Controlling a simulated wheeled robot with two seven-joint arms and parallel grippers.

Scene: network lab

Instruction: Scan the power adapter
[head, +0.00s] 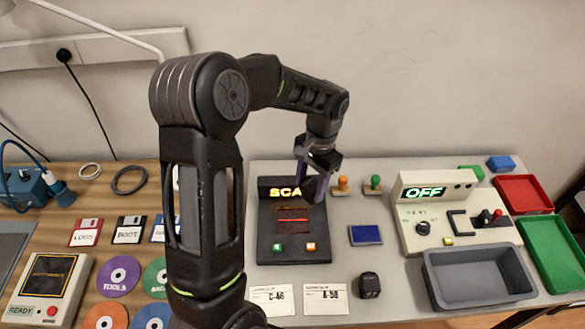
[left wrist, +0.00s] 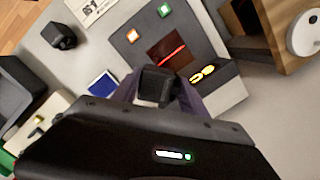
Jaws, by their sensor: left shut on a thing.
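My left gripper (head: 318,187) is over the scanner (head: 265,235), in front of its lit display, which reads "SCA" before my gripper hides the rest. In the left wrist view the gripper (left wrist: 160,92) is shut on a black block, the power adapter (left wrist: 155,86). The adapter is held near the scanner's dark window (left wrist: 172,52), which has a red line across it. Whether it touches the scanner I cannot tell. The window (head: 293,222) also shows in the head view, with a green and an orange button below. My right gripper is out of view.
Another small black block (head: 369,285) stands right of two label cards (head: 324,299). A blue pad (head: 365,235) and two stamps (head: 372,185) lie right of the scanner. Further right are a device reading "OFF" (head: 425,192), a grey bin (head: 480,277) and coloured trays (head: 523,194).

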